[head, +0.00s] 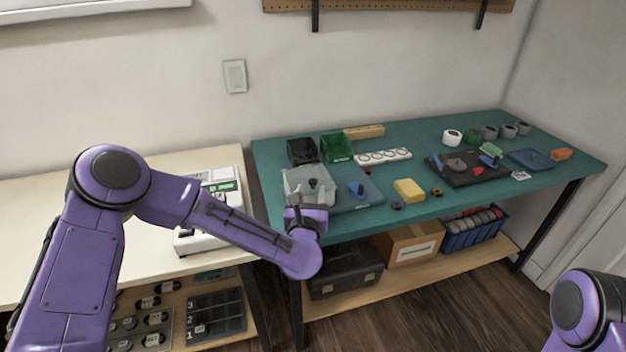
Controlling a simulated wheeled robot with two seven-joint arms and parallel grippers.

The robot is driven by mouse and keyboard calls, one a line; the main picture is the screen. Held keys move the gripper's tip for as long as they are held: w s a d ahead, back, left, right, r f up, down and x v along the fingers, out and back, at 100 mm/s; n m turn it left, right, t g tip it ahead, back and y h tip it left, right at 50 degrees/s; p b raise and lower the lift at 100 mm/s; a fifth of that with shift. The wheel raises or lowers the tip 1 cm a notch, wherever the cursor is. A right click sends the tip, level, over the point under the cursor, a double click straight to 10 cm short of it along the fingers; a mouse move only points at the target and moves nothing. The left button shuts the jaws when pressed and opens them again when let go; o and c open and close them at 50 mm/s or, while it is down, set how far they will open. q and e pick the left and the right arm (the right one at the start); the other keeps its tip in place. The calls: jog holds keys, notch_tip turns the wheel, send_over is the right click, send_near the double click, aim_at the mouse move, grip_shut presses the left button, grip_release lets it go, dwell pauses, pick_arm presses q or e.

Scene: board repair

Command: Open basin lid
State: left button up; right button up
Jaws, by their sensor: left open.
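A pale grey, see-through basin (290,189) stands at the front left of the green table. Its lid (300,177) appears to lie on top, with a small dark knob (313,183). My left gripper (297,205) is at the front edge of the basin, just below the knob in the picture. It is open, and no object shows in it. Its wrist hides part of the basin's front, and I cannot tell whether the fingers touch the basin. My right gripper is out of view; only part of that arm shows at the bottom right.
A blue tray (372,196) lies right of the basin. Black (301,150) and green (336,148) bins stand behind it. A yellow sponge (409,190) and a dark mat (470,172) lie farther right.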

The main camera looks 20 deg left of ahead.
aim_at(312, 183)
pick_arm(q)
jog(key=x, duration=0.6)
jog(key=shift+f+p, duration=0.1)
jog(key=shift+p, duration=0.25)
jog(key=shift+d, duration=0.1)
grip_shut()
